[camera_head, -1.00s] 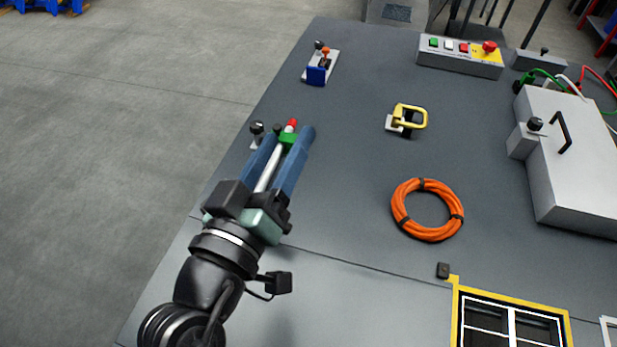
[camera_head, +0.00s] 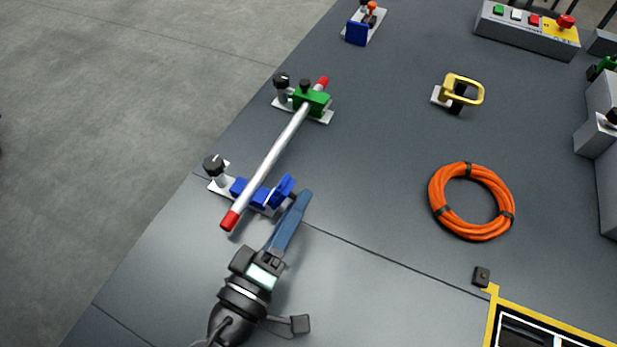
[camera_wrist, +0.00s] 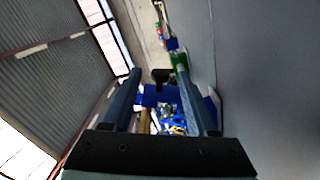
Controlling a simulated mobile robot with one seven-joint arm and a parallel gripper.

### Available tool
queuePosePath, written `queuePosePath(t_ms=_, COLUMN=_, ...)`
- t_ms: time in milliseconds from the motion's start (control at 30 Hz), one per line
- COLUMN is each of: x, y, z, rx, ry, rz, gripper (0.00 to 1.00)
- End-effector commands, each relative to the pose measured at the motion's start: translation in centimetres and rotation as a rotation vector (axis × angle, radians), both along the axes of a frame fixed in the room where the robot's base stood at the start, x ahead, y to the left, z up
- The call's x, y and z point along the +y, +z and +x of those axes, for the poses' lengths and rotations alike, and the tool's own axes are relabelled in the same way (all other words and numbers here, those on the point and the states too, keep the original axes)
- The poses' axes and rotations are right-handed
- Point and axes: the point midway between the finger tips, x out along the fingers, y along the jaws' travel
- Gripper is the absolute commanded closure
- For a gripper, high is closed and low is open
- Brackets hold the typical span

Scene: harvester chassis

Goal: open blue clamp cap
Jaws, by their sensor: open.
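The blue clamp (camera_head: 245,187) sits near the left table edge in the head view, on a light plate with a black knob (camera_head: 213,164). A white rod (camera_head: 278,150) with red ends lies across it, uncovered there. A blue cap-like piece (camera_head: 283,188) stands tilted just right of the rod. My gripper (camera_head: 303,197) is open beside that piece, low over the table; whether it touches cannot be told. In the wrist view, blue parts (camera_wrist: 152,97) and a dark knob (camera_wrist: 160,76) show between my gripper's fingers (camera_wrist: 158,71).
A green clamp (camera_head: 312,101) holds the rod's far part. Another blue clamp (camera_head: 356,33) stands farther back. A yellow-handled clamp (camera_head: 462,90) and an orange cable coil (camera_head: 471,201) lie to the right. Table between the rod and coil is clear.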

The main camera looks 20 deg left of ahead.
Motion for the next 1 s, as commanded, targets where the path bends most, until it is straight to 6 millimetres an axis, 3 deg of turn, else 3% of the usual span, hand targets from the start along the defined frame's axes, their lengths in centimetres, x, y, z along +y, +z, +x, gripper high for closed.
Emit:
queuePosePath(t_ms=100, x=0.0, y=0.3, z=2.3, rx=-0.002, ry=-0.001, rz=0.001, gripper=0.42)
queuePosePath(t_ms=300, x=-0.1, y=0.1, z=4.7, rx=-0.001, ry=0.001, rz=0.0, gripper=0.42)
queuePosePath(t_ms=700, x=-0.2, y=0.0, z=5.3, rx=0.001, ry=0.0, rz=0.001, gripper=0.43)
queuePosePath(t_ms=1000, x=-0.2, y=0.0, z=5.3, rx=0.001, ry=0.0, rz=0.001, gripper=0.97)
